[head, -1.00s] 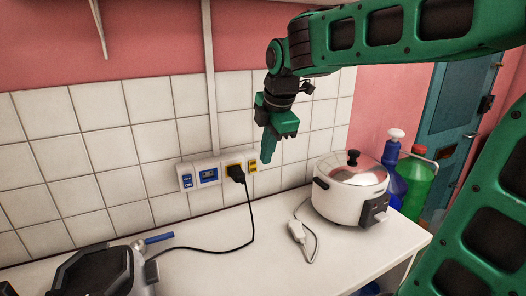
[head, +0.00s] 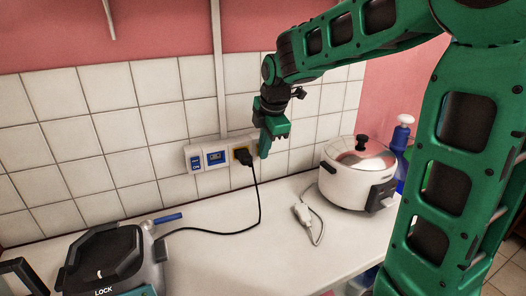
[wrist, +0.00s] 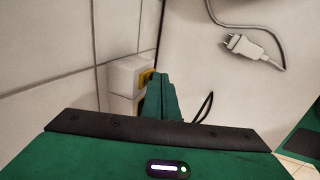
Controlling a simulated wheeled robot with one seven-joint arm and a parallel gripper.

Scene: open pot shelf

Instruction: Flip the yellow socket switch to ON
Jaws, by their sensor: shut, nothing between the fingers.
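A white socket panel (head: 206,170) is fixed to the tiled wall. It has blue switches (head: 196,161) at its left end, a blue socket (head: 216,157) and a yellow socket (head: 236,150) with a black plug (head: 243,157) in it. The yellow switch at the panel's right end is hidden behind my gripper (head: 264,154) in the head view. My gripper is shut and empty, fingers pointing down, at the panel's right end. In the wrist view, the fingertips (wrist: 161,82) overlap the panel (wrist: 126,75) and a yellow patch (wrist: 147,77); I cannot tell whether they touch.
A white rice cooker (head: 352,180) stands right of the gripper, with a loose white plug (head: 302,213) before it. A black cord (head: 215,231) runs across the white counter (head: 225,265) to a black-lidded appliance (head: 100,262) at front left.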

